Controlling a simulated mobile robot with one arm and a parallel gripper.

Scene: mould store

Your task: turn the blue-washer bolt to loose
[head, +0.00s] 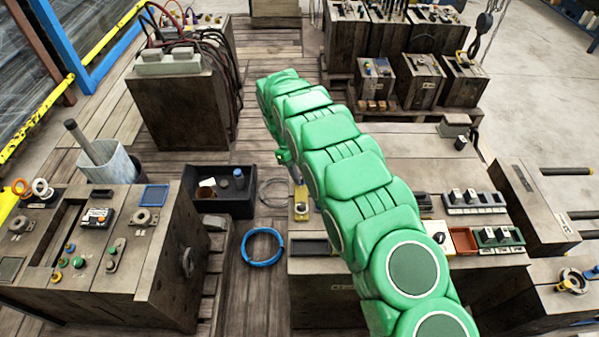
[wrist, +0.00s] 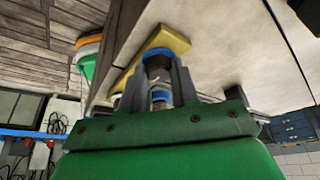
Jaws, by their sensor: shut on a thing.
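In the wrist view my gripper (wrist: 165,76) has its two grey fingers closed around a small upright part. A blue band, the blue washer of the bolt (wrist: 160,96), shows between the fingers, with pale metal by it. The rest of the bolt is hidden by the fingers. A yellow plate (wrist: 170,41) lies just beyond the fingertips. In the head view a yellow piece (head: 301,206) sits at the left edge of the wooden bench block, just below my green arm. My arm hides most of the gripper there, and I cannot read the bolt's turn position.
A black bin (head: 232,203) with small parts stands left of the bench block (head: 420,158). A blue cable coil (head: 262,247) lies on the plank floor. Switch boxes (head: 474,202) and a reddish tray (head: 463,240) sit to the right of my arm. Another wooden block (head: 125,285) carries several fittings.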

